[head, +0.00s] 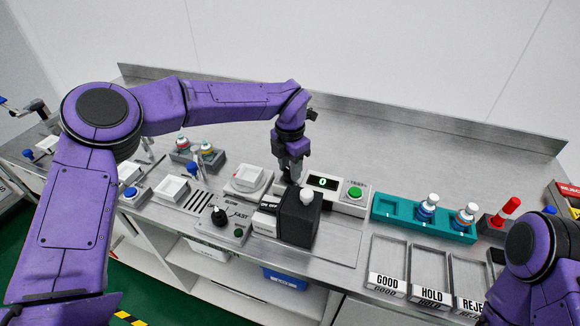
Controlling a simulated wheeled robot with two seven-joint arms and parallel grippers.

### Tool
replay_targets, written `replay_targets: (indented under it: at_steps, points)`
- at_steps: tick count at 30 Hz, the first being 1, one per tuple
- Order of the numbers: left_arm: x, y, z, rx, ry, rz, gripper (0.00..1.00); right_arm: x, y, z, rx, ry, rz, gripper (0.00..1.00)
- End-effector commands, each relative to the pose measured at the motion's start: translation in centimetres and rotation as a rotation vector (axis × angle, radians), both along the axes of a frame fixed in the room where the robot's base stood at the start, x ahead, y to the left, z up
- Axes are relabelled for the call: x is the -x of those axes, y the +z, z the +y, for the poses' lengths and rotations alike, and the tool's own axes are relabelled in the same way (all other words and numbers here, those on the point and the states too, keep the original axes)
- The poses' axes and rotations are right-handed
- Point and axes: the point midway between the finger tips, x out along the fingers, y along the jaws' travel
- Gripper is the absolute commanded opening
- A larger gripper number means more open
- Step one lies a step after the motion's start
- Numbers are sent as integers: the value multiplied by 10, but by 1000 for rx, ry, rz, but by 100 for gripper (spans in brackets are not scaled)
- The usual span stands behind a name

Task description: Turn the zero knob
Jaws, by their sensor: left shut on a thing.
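A light grey tester (349,200) with a small display (322,183) reading 0 and a green TEST button (355,192) stands in the middle of the bench. My left gripper (291,176) points down at the left end of this tester, just left of the display. It is shut on what appears to be the zero knob, which the fingers and the black block in front hide. My right gripper is out of view; only part of my right arm shows at the lower right.
A black block (299,222) with a white top piece stands just in front of the left fingers. A control box (238,233) with a black lever is to the left. A teal rack (390,209) with bottles and trays marked GOOD (387,281) and HOLD are to the right. The rear bench is clear.

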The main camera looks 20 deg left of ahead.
Motion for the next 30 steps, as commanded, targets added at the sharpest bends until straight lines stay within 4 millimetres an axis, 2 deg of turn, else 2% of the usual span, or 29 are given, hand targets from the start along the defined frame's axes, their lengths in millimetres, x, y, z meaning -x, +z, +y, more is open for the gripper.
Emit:
replay_targets:
  at_steps: [8,9,11,12,19,22,25,30]
  points:
    - [0,0,0,0,0,0,7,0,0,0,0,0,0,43]
    - [0,0,0,0,0,0,41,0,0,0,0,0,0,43]
    - [0,0,0,0,0,0,61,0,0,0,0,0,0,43]
    - [0,0,0,0,-1,0,63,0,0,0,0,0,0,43]
    - [0,0,0,0,-1,0,63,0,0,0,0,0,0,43]
    - [-1,6,0,0,-1,-2,63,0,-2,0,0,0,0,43]
    - [-1,24,0,1,0,-4,63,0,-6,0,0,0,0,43]
    - [-1,66,0,0,0,-4,63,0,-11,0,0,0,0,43]
